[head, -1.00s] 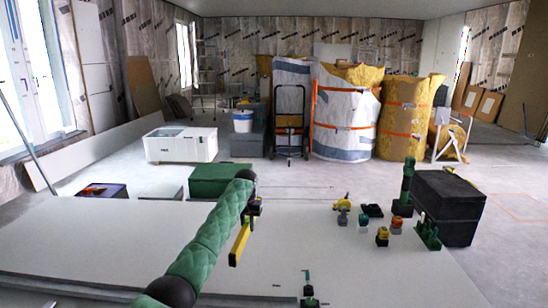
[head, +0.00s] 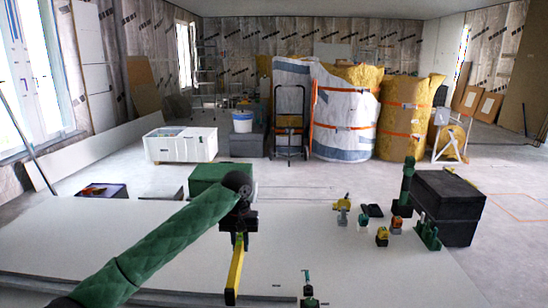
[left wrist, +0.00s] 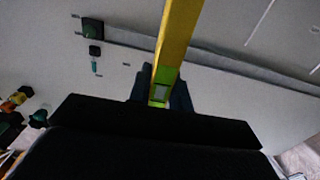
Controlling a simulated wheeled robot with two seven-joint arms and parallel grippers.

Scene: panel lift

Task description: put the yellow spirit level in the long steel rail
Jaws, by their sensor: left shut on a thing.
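The yellow spirit level (head: 235,274) hangs from my left gripper (head: 238,233) and points toward the lower edge of the head view. My left gripper is shut on one end of it. In the left wrist view the level (left wrist: 181,32) runs up from between the dark fingers (left wrist: 160,92), with a green vial part near them. A long grey strip, seemingly the steel rail (head: 170,297), lies along the near edge of the white board in the head view. It also shows as a grey band in the left wrist view (left wrist: 240,66). The level appears above the surface. My right gripper is out of view.
A black case (head: 449,207) and several small tools and blocks stand at the right of the white board (head: 350,260). A small black and teal item (head: 308,290) stands near the front. A green box (head: 207,179) is beyond the board. The board's middle is clear.

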